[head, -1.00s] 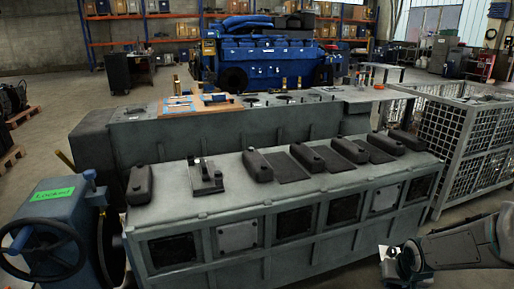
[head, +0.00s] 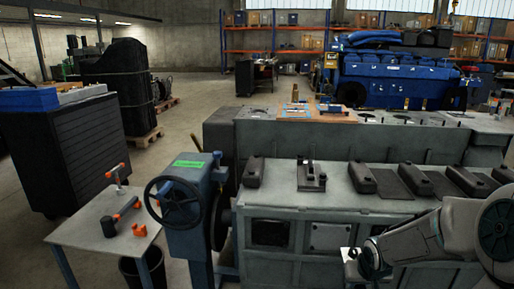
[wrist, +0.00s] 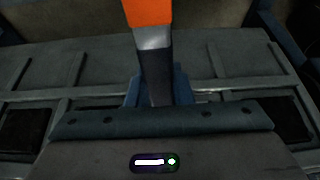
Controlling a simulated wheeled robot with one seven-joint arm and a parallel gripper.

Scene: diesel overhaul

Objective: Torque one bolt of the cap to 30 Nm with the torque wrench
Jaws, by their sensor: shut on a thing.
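My gripper (wrist: 155,98) is shut on a tool (wrist: 154,55) with an orange, a grey and a black section, seen in the wrist view. Its far end is out of the picture, so I cannot tell its full shape. In the head view my arm is at the lower right, and the gripper's fingers are not clear. A small grey fitting with an upright post (head: 311,178), perhaps the cap, sits on top of the near grey engine block (head: 350,206). Its bolts are too small to make out.
Dark covers (head: 362,178) line the block's top. A blue stand with a handwheel (head: 176,204) and a green label is at its left end. A side table (head: 75,236) holds orange-and-black tools (head: 118,220), beside a dark cabinet (head: 62,150). Open floor lies behind.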

